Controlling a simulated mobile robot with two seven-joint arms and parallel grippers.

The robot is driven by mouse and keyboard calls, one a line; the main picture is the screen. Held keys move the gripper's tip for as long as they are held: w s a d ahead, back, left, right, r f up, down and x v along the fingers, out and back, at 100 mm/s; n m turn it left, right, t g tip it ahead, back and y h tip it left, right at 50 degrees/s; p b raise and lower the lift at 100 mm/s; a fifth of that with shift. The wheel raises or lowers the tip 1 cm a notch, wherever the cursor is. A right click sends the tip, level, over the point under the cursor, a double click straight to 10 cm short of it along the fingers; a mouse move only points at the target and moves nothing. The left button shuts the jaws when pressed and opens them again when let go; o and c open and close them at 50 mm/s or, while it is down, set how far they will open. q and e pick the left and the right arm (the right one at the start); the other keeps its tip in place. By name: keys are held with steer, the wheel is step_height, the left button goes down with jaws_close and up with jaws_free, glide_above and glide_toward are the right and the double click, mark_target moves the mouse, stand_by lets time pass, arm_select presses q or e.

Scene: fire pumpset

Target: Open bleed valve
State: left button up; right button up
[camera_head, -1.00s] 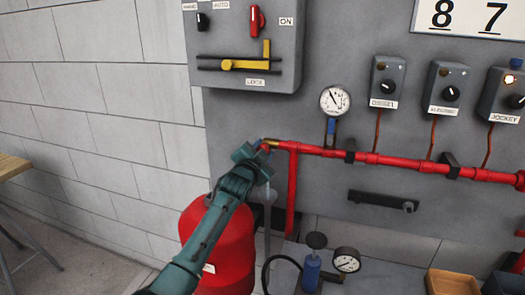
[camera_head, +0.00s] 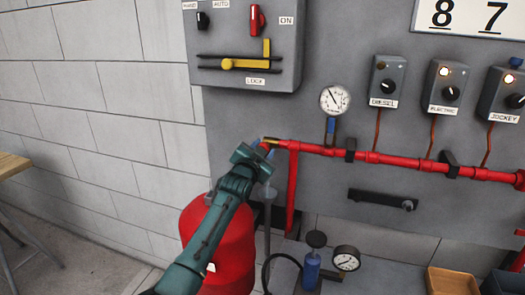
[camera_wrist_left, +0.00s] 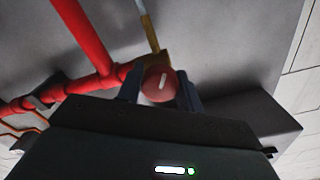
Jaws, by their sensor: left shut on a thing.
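The bleed valve's round red knob (camera_wrist_left: 159,83), with a white mark on its face, sits on a brass fitting at the left end of the red pipe (camera_head: 325,151). My left gripper (camera_wrist_left: 160,88) is shut on the knob, one dark finger on each side of it. In the head view the left gripper (camera_head: 266,152) is at the pipe's end and hides most of the valve, although the brass fitting (camera_head: 271,141) shows beside it. The white mark looks nearly upright in the wrist view. My right gripper is not in view.
A pressure gauge (camera_head: 334,99) stands above the pipe. The electric box (camera_head: 444,88) and jockey box (camera_head: 502,94) have lit lamps; the diesel box (camera_head: 386,80) lamp looks unlit. A red tank (camera_head: 232,250) stands below my arm. A hand pump (camera_head: 312,268) is lower down.

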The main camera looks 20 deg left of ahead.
arm_select(q)
steer(key=o, duration=1)
steer(key=shift+s, duration=0.1)
steer(key=s+b, duration=0.1)
steer(key=s, duration=1.2)
steer(key=shift+a, duration=0.25)
